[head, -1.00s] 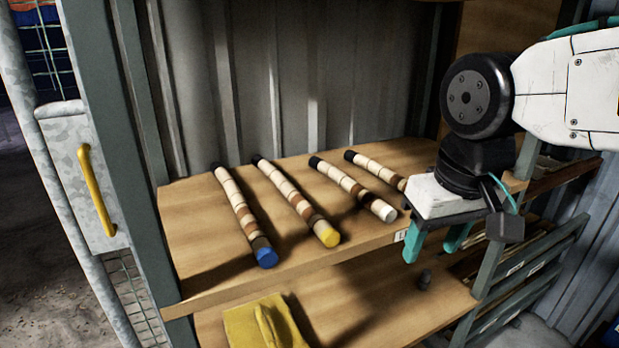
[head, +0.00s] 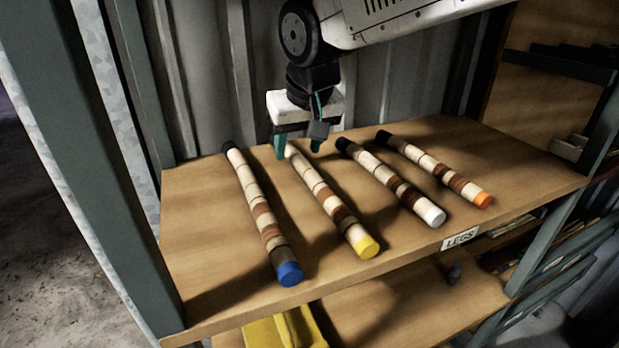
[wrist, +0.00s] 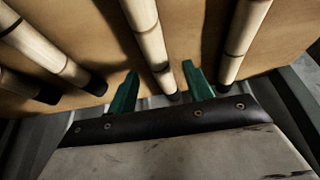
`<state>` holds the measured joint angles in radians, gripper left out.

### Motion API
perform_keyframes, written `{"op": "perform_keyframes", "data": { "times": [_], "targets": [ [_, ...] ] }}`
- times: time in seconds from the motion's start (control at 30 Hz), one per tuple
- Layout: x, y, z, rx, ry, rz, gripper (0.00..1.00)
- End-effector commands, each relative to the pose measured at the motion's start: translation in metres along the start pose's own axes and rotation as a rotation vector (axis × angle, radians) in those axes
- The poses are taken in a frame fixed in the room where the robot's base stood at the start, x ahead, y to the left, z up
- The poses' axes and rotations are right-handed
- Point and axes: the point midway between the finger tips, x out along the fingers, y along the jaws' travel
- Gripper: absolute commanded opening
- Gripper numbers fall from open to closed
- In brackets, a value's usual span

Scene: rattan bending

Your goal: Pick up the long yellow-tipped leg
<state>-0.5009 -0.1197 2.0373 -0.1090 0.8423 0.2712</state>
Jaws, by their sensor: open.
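The yellow-tipped leg (head: 330,203) is a long banded cream-and-brown rod on the wooden shelf, its yellow end toward the front edge. My gripper (head: 297,150) is open, pointing down over the leg's far end. In the wrist view the leg (wrist: 150,40) runs between the two open teal fingers (wrist: 160,85), nearer the right one. Its dark far end shows beside that finger. I cannot tell whether the fingertips are above the leg or down beside it. Nothing is held.
A blue-tipped leg (head: 262,215) lies to the left. A white-tipped leg (head: 395,182) and an orange-tipped leg (head: 436,168) lie to the right. A metal wall (head: 215,70) stands behind. A yellow item (head: 285,328) is on the lower shelf. Bare shelf (head: 195,230) lies at left.

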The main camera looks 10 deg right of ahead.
Motion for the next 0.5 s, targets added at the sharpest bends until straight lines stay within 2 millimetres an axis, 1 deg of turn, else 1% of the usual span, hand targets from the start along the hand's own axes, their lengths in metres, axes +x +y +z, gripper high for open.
{"op": "perform_keyframes", "data": {
  "times": [0.03, 0.17, 0.43, 0.47, 0.5],
  "targets": [
    [0.008, 0.000, 0.000, 0.000, -0.003, 0.001, 0.51],
    [0.021, 0.000, 0.000, 0.000, -0.002, 0.001, 0.51],
    [0.023, -0.002, 0.000, -0.002, 0.000, -0.001, 0.51],
    [0.023, -0.002, 0.000, -0.003, 0.000, -0.001, 0.43],
    [0.023, -0.002, 0.000, -0.003, 0.000, -0.001, 0.31]
  ]
}}
